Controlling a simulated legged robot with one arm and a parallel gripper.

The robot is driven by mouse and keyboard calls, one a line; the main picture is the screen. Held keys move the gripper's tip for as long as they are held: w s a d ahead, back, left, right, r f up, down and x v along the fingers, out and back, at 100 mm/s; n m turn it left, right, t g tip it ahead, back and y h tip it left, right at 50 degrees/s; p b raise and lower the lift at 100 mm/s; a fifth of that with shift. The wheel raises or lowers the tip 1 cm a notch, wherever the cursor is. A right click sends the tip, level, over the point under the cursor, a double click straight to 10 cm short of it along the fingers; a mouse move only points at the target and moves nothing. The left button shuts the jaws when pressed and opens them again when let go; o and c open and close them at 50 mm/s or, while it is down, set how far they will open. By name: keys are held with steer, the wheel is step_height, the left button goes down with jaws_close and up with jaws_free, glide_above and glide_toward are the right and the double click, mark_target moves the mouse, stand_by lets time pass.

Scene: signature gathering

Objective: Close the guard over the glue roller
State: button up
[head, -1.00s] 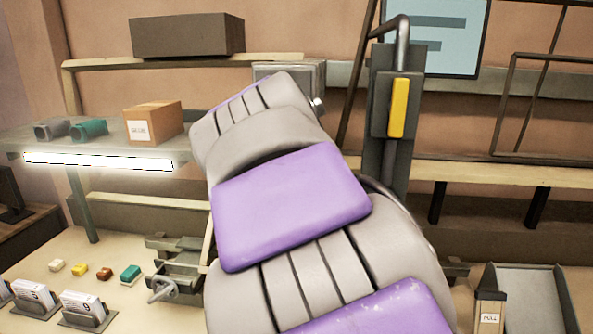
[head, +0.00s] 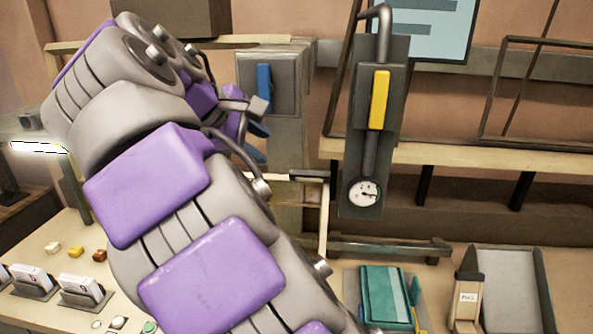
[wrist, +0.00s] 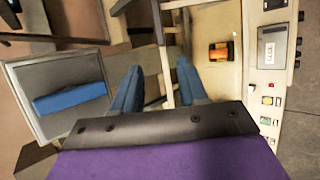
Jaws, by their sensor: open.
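I cannot clearly pick out the glue roller or name its guard for certain. A grey box (head: 287,80) with an upright blue handle bar (head: 264,84) stands at the back centre. In the wrist view its grey panel (wrist: 55,72) and blue bar (wrist: 70,98) lie left of my fingers. A thin pale frame (head: 324,218) stands below and right of the box; similar pale bars show between my fingers in the wrist view. My gripper (head: 256,141) is just below the blue bar, partly hidden by my arm. Its blue fingers (wrist: 158,75) are apart and empty.
A dark post with a yellow handle (head: 379,99) and a round gauge (head: 364,193) stands right of the box. A teal block (head: 384,295) and a grey chute (head: 508,290) are at front right. Card holders (head: 84,290) and small coloured blocks lie at left.

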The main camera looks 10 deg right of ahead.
glide_toward(303, 172)
steer(key=b+x, duration=0.1)
steer(key=x, duration=0.6)
steer(key=shift+w+f, duration=0.1)
steer(key=shift+f, duration=0.1)
steer(key=shift+w+d+f, duration=0.2)
steer(key=shift+d+f, duration=0.05)
steer(key=shift+d, duration=0.35)
steer(key=shift+a, duration=0.25)
jaws_close()
